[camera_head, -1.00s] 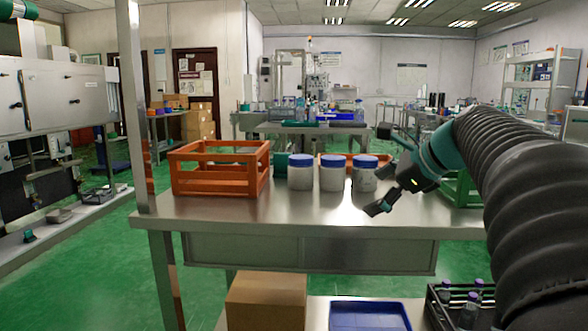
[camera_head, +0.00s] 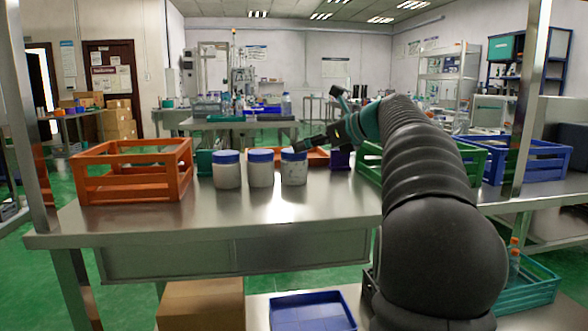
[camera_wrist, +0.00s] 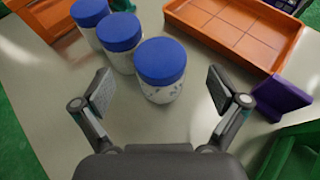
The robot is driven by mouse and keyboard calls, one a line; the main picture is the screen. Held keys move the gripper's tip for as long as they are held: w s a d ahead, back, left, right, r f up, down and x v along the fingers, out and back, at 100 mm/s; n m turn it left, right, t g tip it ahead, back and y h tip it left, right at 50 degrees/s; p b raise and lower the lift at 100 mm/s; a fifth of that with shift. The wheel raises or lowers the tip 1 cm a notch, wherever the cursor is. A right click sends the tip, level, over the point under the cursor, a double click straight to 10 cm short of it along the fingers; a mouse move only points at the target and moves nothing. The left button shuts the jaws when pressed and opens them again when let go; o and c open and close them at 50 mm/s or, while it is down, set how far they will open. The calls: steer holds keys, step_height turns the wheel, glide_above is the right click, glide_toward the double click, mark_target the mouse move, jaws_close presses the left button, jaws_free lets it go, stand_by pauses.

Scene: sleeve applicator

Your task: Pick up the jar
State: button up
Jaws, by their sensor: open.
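Three white jars with blue lids stand in a row on the steel table: a left jar (camera_head: 226,169), a middle jar (camera_head: 260,168) and a right jar (camera_head: 293,167). In the wrist view the nearest jar (camera_wrist: 160,72) is upright ahead of my gripper (camera_wrist: 157,95), roughly between the lines of its two fingers. The other two jars (camera_wrist: 121,42) stand behind it to the upper left. My gripper is open and empty, with its fingers spread wide.
An orange crate (camera_head: 84,190) stands on the table's left. An orange tray (camera_wrist: 290,52) lies beyond the jars, with a purple object (camera_wrist: 283,97) at its right. Green (camera_head: 362,172) and blue crates (camera_head: 566,164) stand on the right. The table's front middle is clear.

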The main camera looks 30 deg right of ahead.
mark_target(286, 149)
steer(key=shift+b+x, duration=0.35)
steer(key=shift+x, duration=2.5)
steer(key=shift+s+d+f, duration=0.1)
steer(key=shift+s+f, duration=0.05)
steer(key=c, duration=1.4)
steer(key=shift+c, duration=0.2)
steer(key=shift+r, duration=0.65)
steer(key=r+p, duration=0.1)
steer(key=r, duration=0.1)
steer(key=w+r+p, duration=0.1)
steer(key=shift+r, duration=0.35)
steer(key=w+a+r+p, duration=0.2)
steer(key=w+r, duration=0.4)
steer(key=w, duration=0.4)
steer(key=shift+a+p, duration=0.3)
steer(key=shift+p, duration=0.55)
